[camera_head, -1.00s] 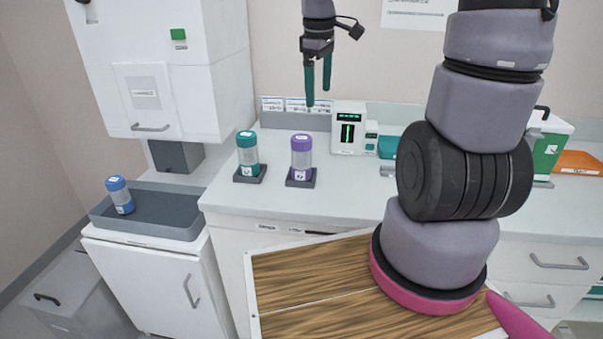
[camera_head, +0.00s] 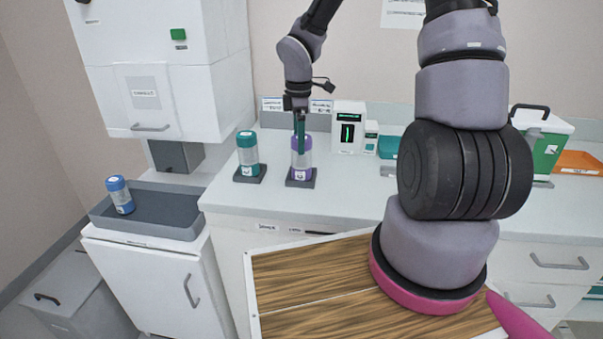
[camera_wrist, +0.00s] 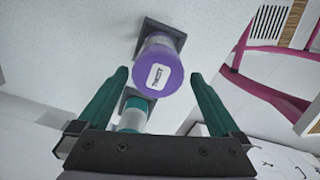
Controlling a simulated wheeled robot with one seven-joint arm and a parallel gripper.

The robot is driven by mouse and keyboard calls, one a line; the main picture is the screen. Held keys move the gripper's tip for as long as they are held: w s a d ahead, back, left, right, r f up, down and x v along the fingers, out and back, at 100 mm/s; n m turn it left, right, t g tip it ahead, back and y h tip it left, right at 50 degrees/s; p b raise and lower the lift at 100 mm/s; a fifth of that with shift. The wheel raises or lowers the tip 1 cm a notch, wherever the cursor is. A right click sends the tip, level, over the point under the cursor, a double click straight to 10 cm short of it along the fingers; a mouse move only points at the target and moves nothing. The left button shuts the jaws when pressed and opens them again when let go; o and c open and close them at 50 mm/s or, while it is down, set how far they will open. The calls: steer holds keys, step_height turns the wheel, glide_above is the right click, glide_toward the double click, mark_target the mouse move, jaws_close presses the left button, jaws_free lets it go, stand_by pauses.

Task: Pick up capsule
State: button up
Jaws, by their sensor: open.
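The purple-capped capsule (camera_head: 308,160) stands upright on a dark square stand on the white counter. In the wrist view its round purple lid (camera_wrist: 158,72), with a white label, faces the camera between my fingertips. My gripper (camera_head: 301,160) is open, with teal fingers pointing down; it overlaps this capsule in the head view. In the wrist view the fingers (camera_wrist: 159,76) lie on either side of the lid with gaps. A teal-capped capsule (camera_head: 248,152) stands upright on its own stand to the left. A blue-capped capsule (camera_head: 120,194) stands in a grey tray (camera_head: 165,232) at far left.
A white device with a green display (camera_head: 348,127) stands behind, right of the purple capsule. A green-and-white box (camera_head: 546,145) and an orange tray (camera_head: 579,163) are farther right. The counter front (camera_head: 270,206) is clear. A white cabinet (camera_head: 165,60) rises at left.

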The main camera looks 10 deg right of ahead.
steer(key=f, duration=0.5)
steer(key=shift+w+d+f, duration=0.1)
steer(key=shift+d, duration=0.25)
steer(key=shift+c, duration=0.3)
jaws_close()
step_height(320, 180, up, 10)
steer(key=shift+r, duration=0.1)
